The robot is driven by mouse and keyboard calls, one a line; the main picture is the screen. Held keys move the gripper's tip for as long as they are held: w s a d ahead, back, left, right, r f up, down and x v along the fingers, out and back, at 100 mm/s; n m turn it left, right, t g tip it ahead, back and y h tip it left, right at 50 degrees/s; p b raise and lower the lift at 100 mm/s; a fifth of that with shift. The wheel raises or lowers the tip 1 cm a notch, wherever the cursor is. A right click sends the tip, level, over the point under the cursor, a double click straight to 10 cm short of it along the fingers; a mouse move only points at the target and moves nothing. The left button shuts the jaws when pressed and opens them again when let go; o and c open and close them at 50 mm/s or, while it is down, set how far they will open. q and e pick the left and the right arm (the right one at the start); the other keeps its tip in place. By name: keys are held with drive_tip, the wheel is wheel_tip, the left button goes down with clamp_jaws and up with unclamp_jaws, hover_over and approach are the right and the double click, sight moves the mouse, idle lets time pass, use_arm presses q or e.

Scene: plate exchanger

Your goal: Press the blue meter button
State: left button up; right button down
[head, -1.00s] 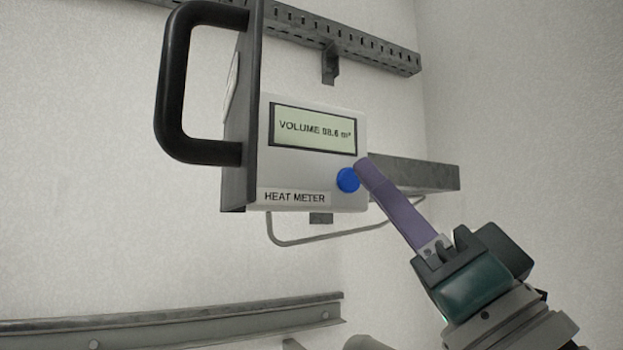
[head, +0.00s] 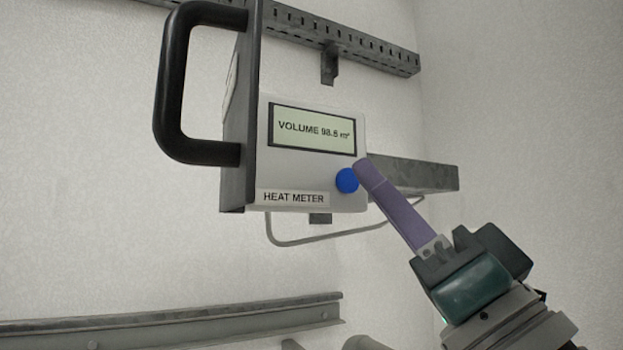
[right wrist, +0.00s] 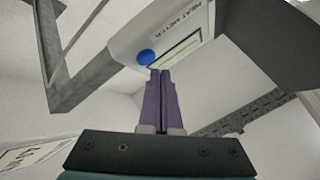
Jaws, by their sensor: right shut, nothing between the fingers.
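The heat meter (head: 311,180) is a pale box with a lit display (head: 313,130) that reads a volume of about 98.6 m³. The round blue button (head: 347,180) sits at its lower right, below the display. My right gripper (head: 363,170) is shut and empty, its purple fingertips right beside the button's upper right edge. In the right wrist view the shut fingers (right wrist: 160,77) end just below the blue button (right wrist: 147,57). I cannot tell whether the tips touch it. My left gripper is not in view.
A black handle (head: 172,90) on a dark plate stands left of the meter. A slotted metal rail (head: 350,44) runs behind it above, and a grey bracket (head: 415,174) lies behind the fingers. Another rail (head: 170,325) runs along the lower left.

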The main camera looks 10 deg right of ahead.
idle(0.4)
drive_tip(key=shift+w, duration=0.15)
drive_tip(key=shift+w+a, duration=0.15)
drive_tip(key=shift+w, duration=0.1)
drive_tip(key=shift+w+a+b, duration=0.1)
drive_tip(key=shift+w+b, duration=0.25)
idle(0.6)
idle(0.3)
drive_tip(key=shift+s, duration=0.3)
drive_tip(key=shift+s+d+p, duration=0.25)
drive_tip(key=shift+s+p, duration=0.2)
